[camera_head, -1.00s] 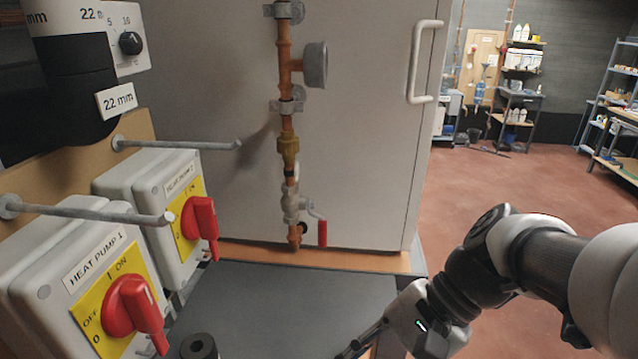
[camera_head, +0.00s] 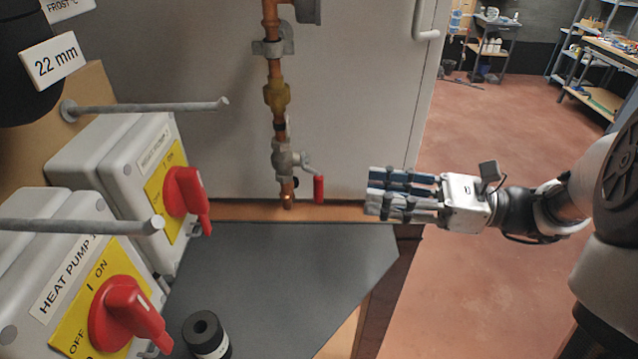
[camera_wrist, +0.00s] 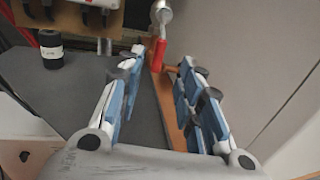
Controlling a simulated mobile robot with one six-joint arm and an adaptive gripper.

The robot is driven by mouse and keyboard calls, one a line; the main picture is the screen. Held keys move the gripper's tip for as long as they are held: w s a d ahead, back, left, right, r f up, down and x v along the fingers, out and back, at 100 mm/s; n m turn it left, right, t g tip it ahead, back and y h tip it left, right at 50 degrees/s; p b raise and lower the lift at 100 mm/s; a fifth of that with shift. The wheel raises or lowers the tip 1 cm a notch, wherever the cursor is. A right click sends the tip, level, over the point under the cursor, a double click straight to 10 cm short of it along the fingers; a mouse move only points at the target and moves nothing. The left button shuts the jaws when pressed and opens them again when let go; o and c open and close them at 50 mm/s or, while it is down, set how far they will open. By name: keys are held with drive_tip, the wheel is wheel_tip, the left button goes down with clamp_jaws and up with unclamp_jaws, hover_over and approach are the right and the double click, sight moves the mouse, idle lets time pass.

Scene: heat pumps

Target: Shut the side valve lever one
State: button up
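The side valve (camera_head: 289,160) sits low on a vertical copper pipe in front of a pale cabinet side. Its red lever (camera_head: 319,189) hangs down on the valve's right side. In the wrist view the red lever (camera_wrist: 158,54) shows at top centre, beyond and between the fingers. My gripper (camera_head: 368,194) is to the right of the lever, pointing left at it, with a gap between them. In the wrist view my gripper (camera_wrist: 158,82) has its fingers spread apart with nothing between them.
Two grey switch boxes with red rotary knobs (camera_head: 128,315) (camera_head: 186,194) stand at the left, with metal rods (camera_head: 150,107) sticking out. A black cylinder (camera_head: 206,336) stands on the dark grey worktop (camera_head: 290,270). The worktop's middle is clear. A white cabinet handle (camera_head: 424,22) is above my gripper.

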sight(318, 201)
drive_tip(key=b+x, duration=0.1)
drive_tip(key=x, duration=0.9)
drive_tip(key=shift+w+a, duration=0.15)
drive_tip(key=shift+a, duration=0.2)
drive_tip(key=shift+c, duration=0.5)
clamp_jaws()
